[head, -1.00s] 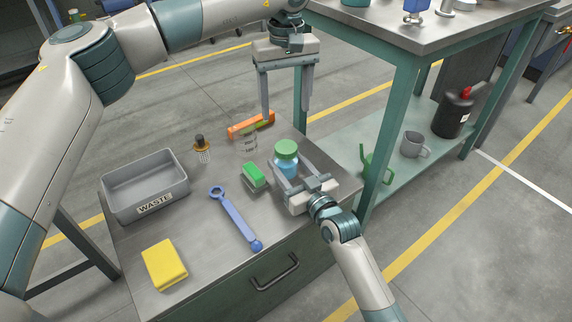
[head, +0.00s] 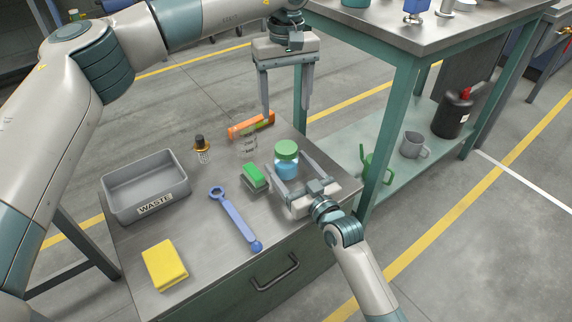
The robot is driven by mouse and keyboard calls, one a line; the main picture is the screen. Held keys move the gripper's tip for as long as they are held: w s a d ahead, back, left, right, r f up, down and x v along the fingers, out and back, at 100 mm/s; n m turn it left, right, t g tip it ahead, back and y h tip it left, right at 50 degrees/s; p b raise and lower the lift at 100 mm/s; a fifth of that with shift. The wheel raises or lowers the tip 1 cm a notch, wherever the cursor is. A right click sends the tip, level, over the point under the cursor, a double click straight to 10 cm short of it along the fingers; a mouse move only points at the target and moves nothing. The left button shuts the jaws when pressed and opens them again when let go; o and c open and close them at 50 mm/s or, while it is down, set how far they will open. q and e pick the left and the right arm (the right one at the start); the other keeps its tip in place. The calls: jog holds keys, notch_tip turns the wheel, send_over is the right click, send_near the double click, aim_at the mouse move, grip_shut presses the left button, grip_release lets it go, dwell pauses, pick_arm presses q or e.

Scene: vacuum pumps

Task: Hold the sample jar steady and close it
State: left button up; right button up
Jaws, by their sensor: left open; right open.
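The sample jar (head: 286,169) stands upright on the metal bench in the head view. It is clear with blue contents, and a green lid (head: 286,148) sits on its top; I cannot tell how tight the lid is. My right gripper (head: 290,174) is open at the near right side of the jar, its fingers pointing toward it and apart. My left gripper (head: 287,112) is open and empty, pointing down in the air above and behind the jar.
A green-topped sponge (head: 254,177) and a glass beaker (head: 248,143) stand close left of the jar. The bench also holds an orange level (head: 251,126), a dropper bottle (head: 202,150), a blue wrench (head: 236,219), a yellow sponge (head: 164,264) and a grey waste bin (head: 146,187).

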jog(key=p+v, duration=0.2)
jog(key=v, duration=1.4)
jog(key=shift+s+p, duration=0.15)
jog(key=shift+p, duration=0.2)
jog(key=shift+s+d, duration=0.1)
jog(key=shift+d, duration=0.1)
